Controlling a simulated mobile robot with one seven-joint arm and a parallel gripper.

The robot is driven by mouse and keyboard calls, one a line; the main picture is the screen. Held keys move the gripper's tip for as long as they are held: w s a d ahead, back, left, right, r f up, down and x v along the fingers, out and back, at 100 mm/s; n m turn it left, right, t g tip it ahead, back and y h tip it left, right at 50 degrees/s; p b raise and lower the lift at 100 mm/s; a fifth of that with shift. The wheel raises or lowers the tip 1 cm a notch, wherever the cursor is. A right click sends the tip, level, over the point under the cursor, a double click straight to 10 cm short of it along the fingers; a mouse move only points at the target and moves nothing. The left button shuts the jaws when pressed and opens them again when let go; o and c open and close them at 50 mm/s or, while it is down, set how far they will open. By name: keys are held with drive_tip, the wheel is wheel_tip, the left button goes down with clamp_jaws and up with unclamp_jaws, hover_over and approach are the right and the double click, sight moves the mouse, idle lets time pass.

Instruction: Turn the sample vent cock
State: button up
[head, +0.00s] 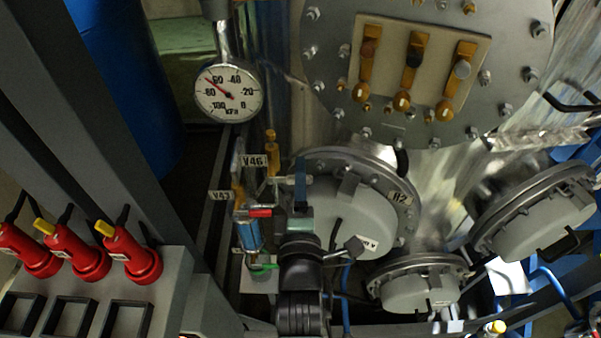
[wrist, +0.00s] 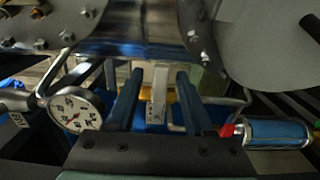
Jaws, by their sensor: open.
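A small valve group stands beside the vessel in the head view. It has a red-handled cock (head: 260,212) above a blue sample cylinder (head: 247,236), and a green handle (head: 263,267) below. Tags V46 (head: 254,161) and V43 (head: 221,196) hang there. I cannot tell for sure which is the sample vent cock. My gripper (head: 301,178) is just right of this group. In the wrist view my gripper (wrist: 160,75) is open, and a pale upright piece (wrist: 158,95) shows between the fingers; contact is unclear. The red handle (wrist: 228,130) lies right of the fingers.
A round gauge (head: 228,92) hangs above the valves. The flanged cover H2 (head: 350,220) is close behind and right of my gripper. A large bolted flange (head: 510,80) is above. Red switches (head: 130,258) sit on a grey panel at lower left.

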drive_tip(key=shift+w, duration=0.15)
clamp_jaws()
idle(1.4)
